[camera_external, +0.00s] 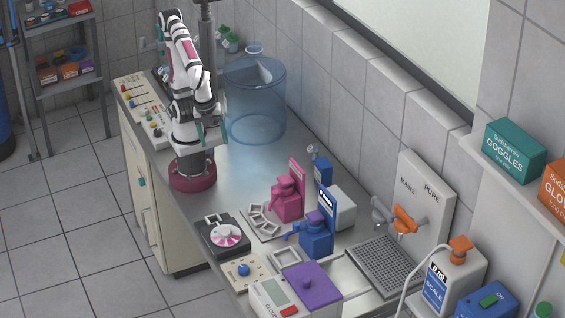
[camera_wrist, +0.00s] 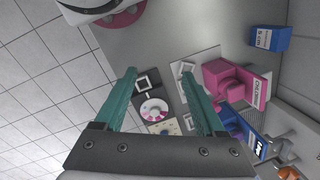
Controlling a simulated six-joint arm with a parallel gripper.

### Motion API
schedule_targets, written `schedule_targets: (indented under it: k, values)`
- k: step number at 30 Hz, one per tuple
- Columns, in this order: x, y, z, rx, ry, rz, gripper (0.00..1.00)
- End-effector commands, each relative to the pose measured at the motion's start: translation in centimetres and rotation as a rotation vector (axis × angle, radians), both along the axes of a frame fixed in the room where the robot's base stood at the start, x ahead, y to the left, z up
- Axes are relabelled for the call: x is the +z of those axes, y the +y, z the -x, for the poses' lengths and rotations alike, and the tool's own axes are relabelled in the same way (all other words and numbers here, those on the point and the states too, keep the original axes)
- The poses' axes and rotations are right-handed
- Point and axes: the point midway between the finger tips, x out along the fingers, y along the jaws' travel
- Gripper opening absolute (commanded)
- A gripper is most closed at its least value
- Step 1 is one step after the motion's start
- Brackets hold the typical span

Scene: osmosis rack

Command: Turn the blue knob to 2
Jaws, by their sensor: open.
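The blue knob (camera_external: 243,269) sits on a small beige panel (camera_external: 233,276) on the counter, in front of the black unit with a pink and white disc. I cannot read its markings or setting. In the wrist view the beige panel (camera_wrist: 164,128) shows only in part, low between my fingers, and the knob is not clearly visible. My gripper (camera_wrist: 158,73) has two teal fingers spread wide apart, with nothing between them. In the external view my gripper (camera_external: 212,122) is high near my base, well away from the knob.
The black disc unit (camera_external: 224,235), a pink device (camera_external: 288,199), a blue device (camera_external: 317,236) and a purple-lidded box (camera_external: 312,285) stand close around the panel. A clear blue tank (camera_external: 255,100) is at the back. Bare counter (camera_external: 240,180) lies between my base and the devices.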

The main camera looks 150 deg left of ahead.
Motion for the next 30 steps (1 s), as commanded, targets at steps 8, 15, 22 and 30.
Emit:
schedule_targets:
  k: [8, 15, 22, 30]
  values:
    - [1.4, -3.7, -22.8, 0.526, -0.059, 0.078, 0.72]
    - [-4.5, -6.5, -33.9, 0.845, -0.081, 0.126, 0.72]
    - [-7.8, -6.8, -34.7, 0.881, -0.08, 0.13, 0.72]
    - [-16.0, -6.8, -34.6, 0.879, -0.079, 0.129, 0.72]
